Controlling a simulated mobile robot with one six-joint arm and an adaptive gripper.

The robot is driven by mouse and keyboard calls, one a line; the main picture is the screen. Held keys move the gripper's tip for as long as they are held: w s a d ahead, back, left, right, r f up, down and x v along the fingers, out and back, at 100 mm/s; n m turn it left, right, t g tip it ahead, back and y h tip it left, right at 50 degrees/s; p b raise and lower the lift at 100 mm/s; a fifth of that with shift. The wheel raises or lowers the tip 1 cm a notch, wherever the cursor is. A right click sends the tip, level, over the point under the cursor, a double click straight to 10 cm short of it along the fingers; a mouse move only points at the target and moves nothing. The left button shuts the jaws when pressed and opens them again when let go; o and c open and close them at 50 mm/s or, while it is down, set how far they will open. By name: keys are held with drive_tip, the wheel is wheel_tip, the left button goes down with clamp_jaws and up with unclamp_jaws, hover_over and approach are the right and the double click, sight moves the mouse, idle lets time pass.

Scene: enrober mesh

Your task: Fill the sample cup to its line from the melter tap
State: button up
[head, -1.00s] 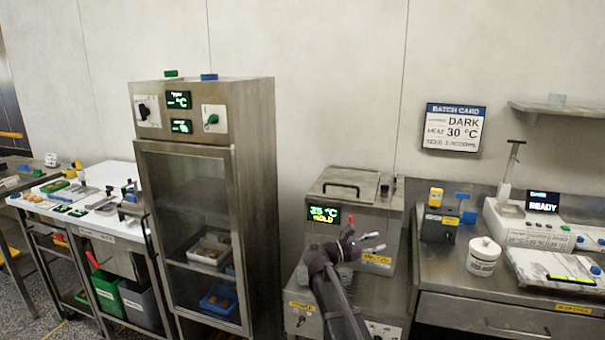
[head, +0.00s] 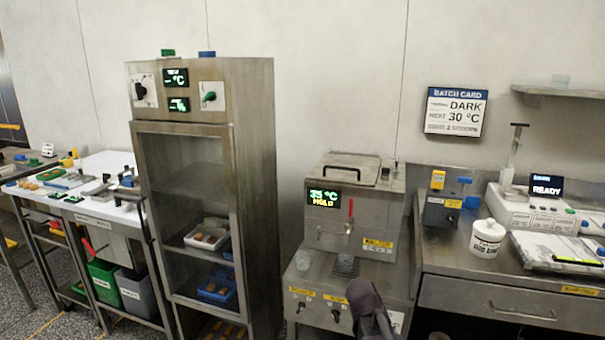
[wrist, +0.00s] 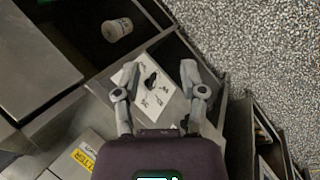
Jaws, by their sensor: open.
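The melter (head: 385,215) is a steel box with a lid. Its display (head: 337,199) reads 35 °C and HOLD. The tap (head: 349,218) on its front has an upright red handle. My gripper (wrist: 160,70) is open and empty in the wrist view, pointed at a white label plate (wrist: 150,88). In the head view my arm shows low in front of the melter stand, apart from the cup; the fingers are hidden there.
A glass-door cabinet (head: 185,180) stands left of the melter. The right bench (head: 450,265) holds a white tub (head: 487,238) and a READY instrument (head: 535,205). Another clear cup (head: 560,80) is on the wall shelf. A batch card (head: 455,112) reads DARK, 30 °C.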

drive_tip(key=s+a+f+m+y+b, duration=0.2)
drive_tip(key=s+a+f+m+y, duration=0.3)
drive_tip(key=s+a, duration=0.15)
wheel_tip(320, 180, up, 20)
drive_tip(key=d+p, duration=0.1)
drive_tip(key=p, duration=1.8)
drive_tip(key=shift+s+r+p, duration=0.15)
drive_tip(key=shift+s+p, duration=0.05)
drive_tip(key=shift+p, duration=0.2)
